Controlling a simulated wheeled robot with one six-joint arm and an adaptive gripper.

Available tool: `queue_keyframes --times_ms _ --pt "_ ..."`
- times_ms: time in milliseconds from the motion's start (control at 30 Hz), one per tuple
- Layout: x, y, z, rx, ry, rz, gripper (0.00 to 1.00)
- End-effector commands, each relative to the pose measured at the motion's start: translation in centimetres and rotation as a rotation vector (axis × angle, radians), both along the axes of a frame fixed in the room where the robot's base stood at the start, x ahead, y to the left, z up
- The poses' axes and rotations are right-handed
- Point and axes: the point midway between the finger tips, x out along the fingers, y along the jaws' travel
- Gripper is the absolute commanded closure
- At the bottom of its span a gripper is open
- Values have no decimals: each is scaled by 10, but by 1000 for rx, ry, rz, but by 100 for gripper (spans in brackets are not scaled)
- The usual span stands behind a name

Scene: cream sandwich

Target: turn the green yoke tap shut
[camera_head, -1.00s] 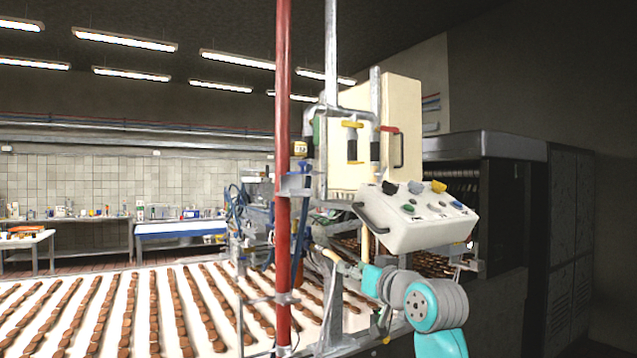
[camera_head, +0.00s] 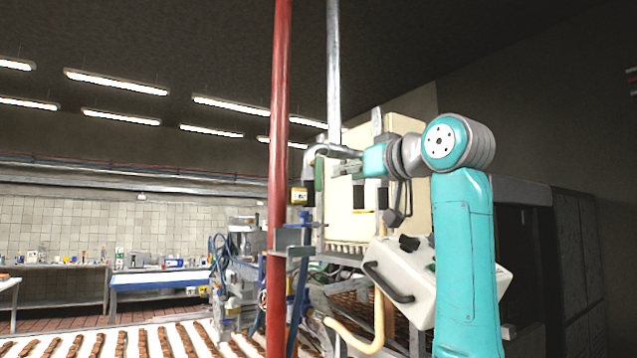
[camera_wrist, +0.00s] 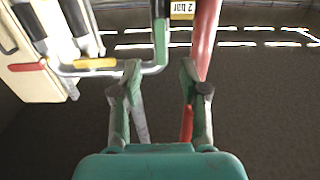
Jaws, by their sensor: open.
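The green yoke tap handle (camera_head: 319,171) is an upright green bar at the left end of the grey pipework, in front of the cream cabinet. In the wrist view, which is upside down, the green handle (camera_wrist: 160,42) lies just beyond the fingertips, between their lines. My gripper (camera_wrist: 159,76) is open, with nothing between its fingers. In the head view my gripper (camera_head: 344,168) reaches left toward the handle from the right, at about its height. I cannot tell whether a finger touches it.
A yellow tap handle (camera_wrist: 96,63) and a red one (camera_wrist: 27,66) are on the same pipework. A red post (camera_head: 279,180) stands close to the left of the green handle. A white control box (camera_head: 400,275) hangs below my arm. A "2 bar" label (camera_wrist: 182,8) is nearby.

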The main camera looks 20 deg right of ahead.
Motion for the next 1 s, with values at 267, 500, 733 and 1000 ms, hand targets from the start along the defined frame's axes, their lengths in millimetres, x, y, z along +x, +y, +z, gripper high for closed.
queue_keyframes --times_ms 267,500,733,1000 --pt "43 15 -1 1 3 3 56" --pt "79 26 -1 1 1 2 56" --pt "95 31 -1 0 -1 0 56" --pt "97 32 -1 0 0 0 56"
